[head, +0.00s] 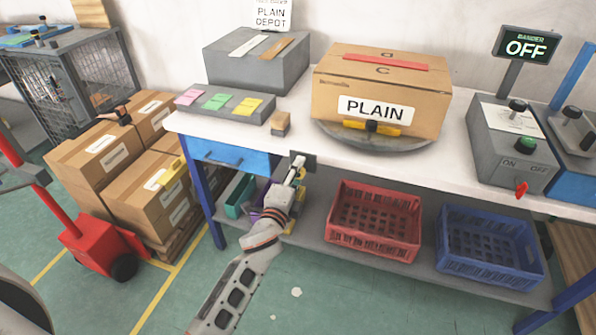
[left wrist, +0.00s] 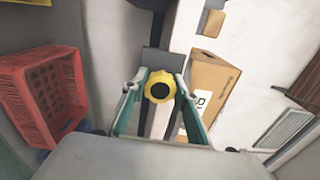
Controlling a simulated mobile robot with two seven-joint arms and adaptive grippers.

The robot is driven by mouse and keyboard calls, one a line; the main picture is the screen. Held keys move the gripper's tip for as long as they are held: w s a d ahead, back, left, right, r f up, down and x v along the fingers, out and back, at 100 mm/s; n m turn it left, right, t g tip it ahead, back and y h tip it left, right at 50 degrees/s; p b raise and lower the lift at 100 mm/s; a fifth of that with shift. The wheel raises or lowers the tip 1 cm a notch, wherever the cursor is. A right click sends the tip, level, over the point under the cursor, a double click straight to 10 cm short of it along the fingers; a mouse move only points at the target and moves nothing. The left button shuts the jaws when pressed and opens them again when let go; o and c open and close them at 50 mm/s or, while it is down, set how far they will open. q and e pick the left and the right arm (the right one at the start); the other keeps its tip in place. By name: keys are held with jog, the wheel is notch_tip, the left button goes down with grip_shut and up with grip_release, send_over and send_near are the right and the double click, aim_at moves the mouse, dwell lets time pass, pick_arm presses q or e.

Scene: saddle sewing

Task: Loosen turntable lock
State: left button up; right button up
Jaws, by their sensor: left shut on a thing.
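The round grey turntable (head: 375,148) sits on the white table with a taped cardboard box marked PLAIN (head: 335,85) on it. A yellow bar with a black centre (head: 388,130) is at the turntable's front, before the box. My left gripper (head: 297,170) is at the table's front edge, by a dark bracket (head: 308,158), left of the turntable. In the left wrist view, a round yellow knob with a black centre (left wrist: 160,87) is between the fingers of my left gripper (left wrist: 157,98), which is shut on it. In the head view the gripper mostly hides this knob. My right gripper is not in view.
A small carton (head: 281,124) and a grey tray of coloured cards (head: 225,104) are on the table's left. A switch box (head: 505,140) is at right. A red crate (head: 372,222) and a blue crate (head: 490,247) are on the shelf below. Stacked cartons (head: 130,170) stand at left.

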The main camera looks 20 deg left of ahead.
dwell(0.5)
pick_arm(q)
jog(key=o, duration=1.2)
jog(key=shift+c, duration=0.2)
jog(key=shift+s, duration=0.1)
jog(key=s, duration=1.1)
jog(key=shift+s, duration=0.4)
